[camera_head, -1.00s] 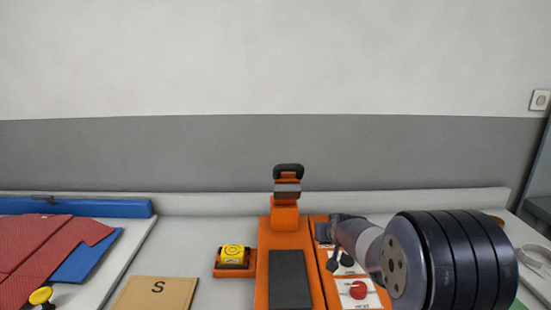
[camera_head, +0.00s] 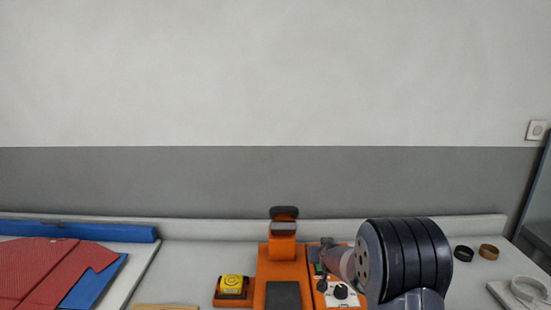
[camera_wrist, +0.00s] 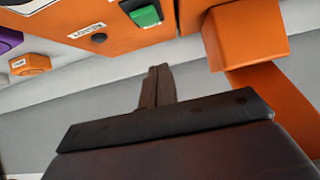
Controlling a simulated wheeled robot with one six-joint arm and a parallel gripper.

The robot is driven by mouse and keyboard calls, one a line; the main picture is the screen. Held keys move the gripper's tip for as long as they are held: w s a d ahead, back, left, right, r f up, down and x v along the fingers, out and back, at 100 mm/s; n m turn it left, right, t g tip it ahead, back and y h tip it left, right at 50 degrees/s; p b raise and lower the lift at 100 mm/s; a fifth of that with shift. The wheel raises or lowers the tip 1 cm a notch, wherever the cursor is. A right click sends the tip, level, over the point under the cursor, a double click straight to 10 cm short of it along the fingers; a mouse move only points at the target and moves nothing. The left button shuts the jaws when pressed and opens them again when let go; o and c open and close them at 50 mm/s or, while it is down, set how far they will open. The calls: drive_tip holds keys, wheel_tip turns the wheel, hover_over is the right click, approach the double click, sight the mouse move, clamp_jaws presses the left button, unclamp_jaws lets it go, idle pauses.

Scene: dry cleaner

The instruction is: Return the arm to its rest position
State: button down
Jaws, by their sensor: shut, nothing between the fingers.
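My arm shows at the lower right of the head view as a thick, black-ringed joint with a grey link reaching back towards an orange machine (camera_head: 280,268). My gripper is seen clearly in the wrist view (camera_wrist: 159,75), where its two dark fingers lie together with nothing between them. The orange machine also shows in the wrist view (camera_wrist: 252,38), beyond the fingers and apart from them as far as I can tell. In the head view my arm hides part of the orange control box (camera_head: 322,293) beside that machine.
A yellow-topped device (camera_head: 232,286) stands left of the orange machine. A red garment (camera_head: 45,268) lies on the left over a blue piece. Dark and brown rings (camera_head: 489,251) and a white ring (camera_head: 528,288) are on the right. A wall closes the back.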

drive_tip(key=v, duration=0.6)
drive_tip(key=shift+s, duration=0.1)
